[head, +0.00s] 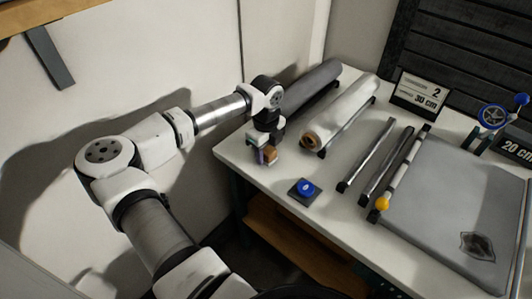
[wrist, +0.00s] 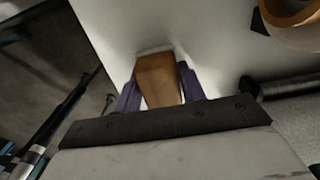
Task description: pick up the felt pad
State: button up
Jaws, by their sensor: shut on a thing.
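The felt pad (head: 270,154) shows as a small brown block between my fingers, over the left part of the white table. In the wrist view the felt pad (wrist: 156,82) has a tan face and a pale layer along its far edge. My gripper (head: 265,157) points down and is shut on it, with a purple finger on each side. In the wrist view my gripper (wrist: 160,95) hides the pad's lower part. I cannot tell whether the pad touches the table.
A dark grey roll (head: 311,87) and a cream roll (head: 343,112) lie behind and right of my gripper. A blue button on a dark base (head: 304,191) sits near the front edge. Metal bars (head: 369,153) and a grey sheet (head: 456,205) lie further right. The white table (head: 325,171) is bare around the button.

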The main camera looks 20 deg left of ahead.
aim_at(266, 149)
notch_tip(266, 149, up, 19)
jog(key=b, duration=0.4)
jog(key=shift+r, duration=0.2)
